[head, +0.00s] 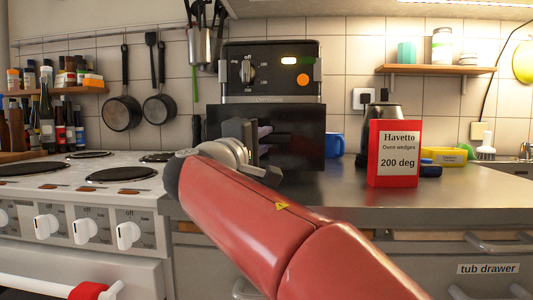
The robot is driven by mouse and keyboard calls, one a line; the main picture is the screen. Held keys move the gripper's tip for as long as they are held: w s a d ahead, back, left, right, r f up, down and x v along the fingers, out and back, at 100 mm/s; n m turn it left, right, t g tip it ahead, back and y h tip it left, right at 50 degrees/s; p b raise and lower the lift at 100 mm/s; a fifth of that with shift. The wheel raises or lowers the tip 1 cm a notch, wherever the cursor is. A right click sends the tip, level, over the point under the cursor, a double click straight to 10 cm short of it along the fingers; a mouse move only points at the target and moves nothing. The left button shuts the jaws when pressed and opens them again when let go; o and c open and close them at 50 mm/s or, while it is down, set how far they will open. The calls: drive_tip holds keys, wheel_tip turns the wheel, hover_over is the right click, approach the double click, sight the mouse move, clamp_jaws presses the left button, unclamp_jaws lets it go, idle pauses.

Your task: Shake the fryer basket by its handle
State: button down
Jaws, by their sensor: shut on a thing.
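The black air fryer (300,92) stands on the counter behind my arm, with a round dial, an orange light and a lit pale indicator on its upper front. The dark glossy front of its basket (308,155) shows below. My gripper (268,150) is in front of that basket front, shut on the basket's handle. My wrist and jaws cover the handle, so the grip itself is hidden. I cannot tell how far the basket is drawn out.
A red box (394,153) marked "Havetto Oven wedges 200 deg" stands on the counter to the right. A blue mug (335,145) and a dark kettle (382,116) are behind. The white cooker (85,200) is left. Bare counter (460,190) lies right of the box.

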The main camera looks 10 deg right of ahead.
drive_tip(key=s, duration=0.1)
drive_tip(key=s+a+b, duration=0.1)
drive_tip(key=s, duration=0.3)
drive_tip(key=shift+a+f, duration=0.1)
drive_tip(key=shift+a, duration=0.25)
drive_tip(key=c, duration=1.3)
unclamp_jaws()
drive_tip(key=shift+b+v, duration=0.3)
drive_tip(key=shift+v, duration=3.5)
